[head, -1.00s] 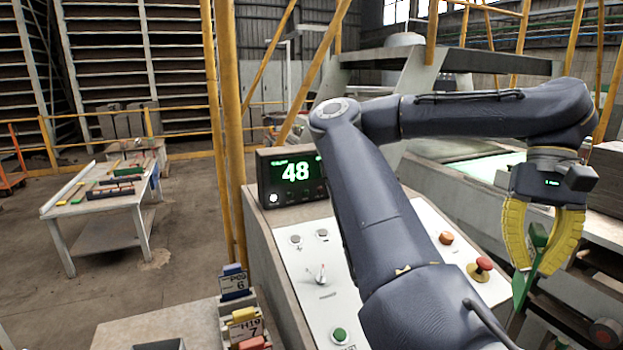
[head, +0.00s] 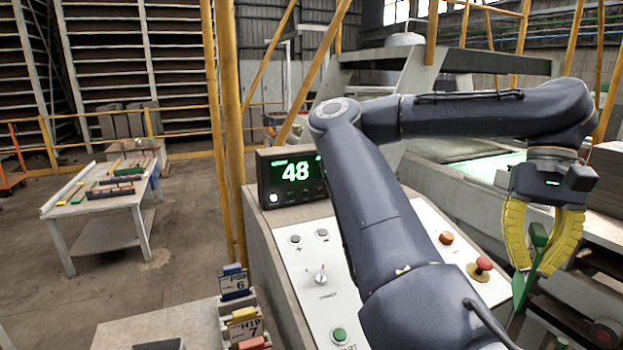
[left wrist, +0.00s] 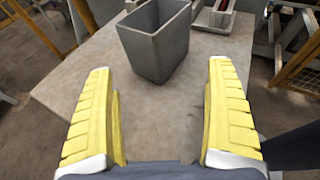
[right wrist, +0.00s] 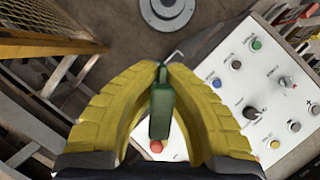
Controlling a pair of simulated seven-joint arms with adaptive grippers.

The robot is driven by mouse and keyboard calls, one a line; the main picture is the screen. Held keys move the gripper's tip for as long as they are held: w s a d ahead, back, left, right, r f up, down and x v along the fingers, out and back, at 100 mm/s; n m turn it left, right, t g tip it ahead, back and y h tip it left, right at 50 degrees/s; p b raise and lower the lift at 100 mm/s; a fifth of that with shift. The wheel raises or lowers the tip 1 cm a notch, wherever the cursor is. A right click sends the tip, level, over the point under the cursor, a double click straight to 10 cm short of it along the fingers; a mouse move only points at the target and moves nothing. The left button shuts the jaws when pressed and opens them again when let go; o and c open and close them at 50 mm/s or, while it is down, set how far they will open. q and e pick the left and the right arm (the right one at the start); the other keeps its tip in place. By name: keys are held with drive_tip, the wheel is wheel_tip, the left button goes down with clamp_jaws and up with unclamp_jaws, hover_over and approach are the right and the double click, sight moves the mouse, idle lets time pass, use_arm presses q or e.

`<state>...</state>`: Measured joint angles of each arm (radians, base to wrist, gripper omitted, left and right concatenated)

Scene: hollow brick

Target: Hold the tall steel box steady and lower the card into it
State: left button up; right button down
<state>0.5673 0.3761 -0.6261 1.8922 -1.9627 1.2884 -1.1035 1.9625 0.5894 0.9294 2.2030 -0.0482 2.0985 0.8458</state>
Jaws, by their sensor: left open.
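The tall steel box (left wrist: 158,48) is grey, open-topped and upright on a table in the left wrist view. A dark bit of its rim shows at the bottom edge of the head view (head: 160,345). My left gripper (left wrist: 162,100) is open and empty, with the box beyond its fingertips and apart from them; it is outside the head view. My right gripper (head: 537,262) is shut on a green piece, apparently the card (right wrist: 159,110), seen nearly edge-on between the yellow fingers. It is held in the air at the far right of the head view, away from the box.
A rack of tagged cards (head: 240,315) stands beside the box. The control console (head: 310,265) with knobs, buttons and a display (head: 295,172) reading 48 lies between the rack and my right gripper. Yellow posts (head: 232,130) rise behind. A side table (head: 100,195) stands far left.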

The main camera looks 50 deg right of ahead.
use_arm(q)
drive_tip(key=shift+x, duration=4.65)
drive_tip(key=shift+c, duration=0.5)
clamp_jaws()
drive_tip(key=shift+c, duration=1.2)
unclamp_jaws()
